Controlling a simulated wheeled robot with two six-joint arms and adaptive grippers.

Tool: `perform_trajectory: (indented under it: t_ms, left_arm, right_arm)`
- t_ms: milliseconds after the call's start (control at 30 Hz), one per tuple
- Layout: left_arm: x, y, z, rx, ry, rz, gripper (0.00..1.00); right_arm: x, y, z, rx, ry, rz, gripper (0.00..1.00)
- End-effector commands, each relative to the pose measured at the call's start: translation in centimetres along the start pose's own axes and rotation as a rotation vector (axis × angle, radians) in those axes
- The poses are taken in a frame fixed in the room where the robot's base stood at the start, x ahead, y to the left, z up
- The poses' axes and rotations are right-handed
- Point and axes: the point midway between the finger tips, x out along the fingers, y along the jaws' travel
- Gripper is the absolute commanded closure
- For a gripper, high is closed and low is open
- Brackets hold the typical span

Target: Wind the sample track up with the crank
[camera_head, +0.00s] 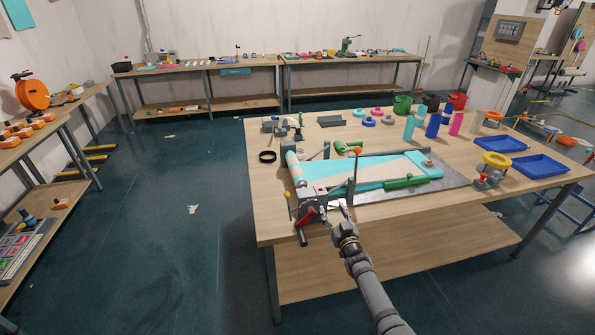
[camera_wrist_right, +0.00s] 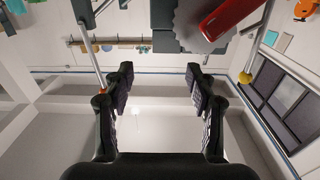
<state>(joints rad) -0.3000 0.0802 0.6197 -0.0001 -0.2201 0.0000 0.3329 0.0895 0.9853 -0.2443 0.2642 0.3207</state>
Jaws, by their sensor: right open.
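The sample track (camera_head: 322,175), a teal and pale flat strip, lies on the table with its left end at a pale roller (camera_head: 292,163). The crank's red handle (camera_head: 307,216) is at the near left corner of the winding device; it also shows in the right wrist view (camera_wrist_right: 224,18), beside a grey toothed disc (camera_wrist_right: 192,25). My right gripper (camera_head: 338,207) is just right of the red handle at the table's front edge. In the right wrist view its two fingers (camera_wrist_right: 160,85) are wide apart with nothing between them. My left gripper is not in view.
A yellow-knobbed rod (camera_head: 287,194) and an orange-knobbed rod (camera_head: 357,151) stand near the device. A green tool (camera_head: 406,182) lies along the track. Bottles, rings and blue trays (camera_head: 538,166) fill the right and back of the table (camera_head: 430,215). The floor left of it is mostly clear.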

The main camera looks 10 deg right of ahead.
Motion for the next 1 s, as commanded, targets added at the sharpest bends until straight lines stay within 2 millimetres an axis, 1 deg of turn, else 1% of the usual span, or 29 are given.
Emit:
perform_trajectory:
  t_ms: [67,167,300,733,833,1000]
  left_arm:
    - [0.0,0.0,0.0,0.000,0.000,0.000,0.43]
    - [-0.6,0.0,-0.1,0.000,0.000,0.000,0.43]
    - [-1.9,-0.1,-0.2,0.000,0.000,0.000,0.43]
    - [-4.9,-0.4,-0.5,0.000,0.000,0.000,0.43]
    - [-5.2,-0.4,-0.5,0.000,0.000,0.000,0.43]
    - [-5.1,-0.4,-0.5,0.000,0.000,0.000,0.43]
  right_arm:
    - [0.0,0.0,0.0,0.000,0.000,0.000,0.43]
    - [-0.6,0.0,-0.2,0.000,-0.001,0.000,0.43]
    - [-2.2,0.0,-0.3,0.000,-0.003,0.000,0.43]
    - [-7.2,0.0,-0.2,0.001,-0.002,0.000,0.43]
    - [-7.8,0.0,-0.2,0.000,0.000,0.000,0.43]
    - [-8.0,0.0,0.0,0.000,0.001,0.000,0.43]
